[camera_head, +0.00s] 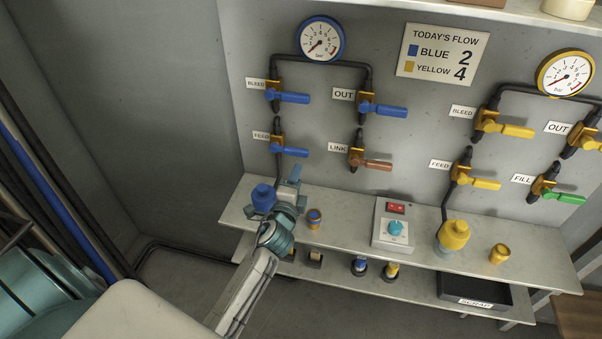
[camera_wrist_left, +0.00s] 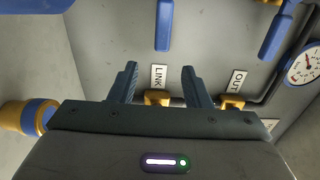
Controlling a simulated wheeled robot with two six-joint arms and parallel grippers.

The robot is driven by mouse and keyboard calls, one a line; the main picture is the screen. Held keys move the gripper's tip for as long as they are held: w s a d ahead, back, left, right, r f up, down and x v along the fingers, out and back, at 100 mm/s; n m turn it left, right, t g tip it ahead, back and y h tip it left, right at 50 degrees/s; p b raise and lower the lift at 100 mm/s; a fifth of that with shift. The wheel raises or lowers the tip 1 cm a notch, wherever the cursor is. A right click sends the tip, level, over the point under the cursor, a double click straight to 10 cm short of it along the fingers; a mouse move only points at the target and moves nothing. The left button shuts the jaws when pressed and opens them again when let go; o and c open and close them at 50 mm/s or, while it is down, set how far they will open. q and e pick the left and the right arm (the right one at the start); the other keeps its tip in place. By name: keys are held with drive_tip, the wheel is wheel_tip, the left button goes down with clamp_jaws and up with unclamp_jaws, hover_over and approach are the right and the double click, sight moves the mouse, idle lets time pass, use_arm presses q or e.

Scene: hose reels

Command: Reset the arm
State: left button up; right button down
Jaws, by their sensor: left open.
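My left gripper (camera_head: 294,182) is above the left end of the upper shelf, beside a blue rounded fitting (camera_head: 262,197) and partly in front of it. I cannot tell whether they touch. In the left wrist view its two dark fingers (camera_wrist_left: 160,84) stand apart with nothing between them. The wall panel lies beyond the fingers, with the LINK label (camera_wrist_left: 159,77) and the OUT label (camera_wrist_left: 236,82). My right gripper is in neither view.
Blue-handled valves (camera_head: 291,97) and a brown-handled LINK valve (camera_head: 377,164) stick out from the wall. A small blue-and-yellow fitting (camera_head: 314,217), a control box (camera_head: 393,226) and a yellow fitting (camera_head: 454,235) stand along the shelf (camera_head: 345,233). A dark scrap tray (camera_head: 475,291) is below.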

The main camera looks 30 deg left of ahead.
use_arm(q)
drive_tip(key=s+a+f+n+g, duration=0.1)
drive_tip(key=s+f+n+g, duration=0.3)
drive_tip(key=s, duration=0.4)
drive_tip(key=s+a+f+n+g, duration=0.1)
drive_tip(key=s+f+n+g, duration=0.25)
drive_tip(key=s+n, duration=0.4)
drive_tip(key=s+d+n+g+h, duration=0.1)
drive_tip(key=s+d+g+h, duration=0.15)
drive_tip(key=s, duration=0.65)
drive_tip(key=s+d+n+g+h, duration=0.1)
drive_tip(key=s+d+n+g, duration=0.2)
drive_tip(key=s, duration=0.6)
wheel_tip(320, 180, down, 31)
drive_tip(key=a+g, duration=0.2)
drive_tip(key=a, duration=0.1)
drive_tip(key=s+a+f+g, duration=0.1)
drive_tip(key=s+f, duration=1.8)
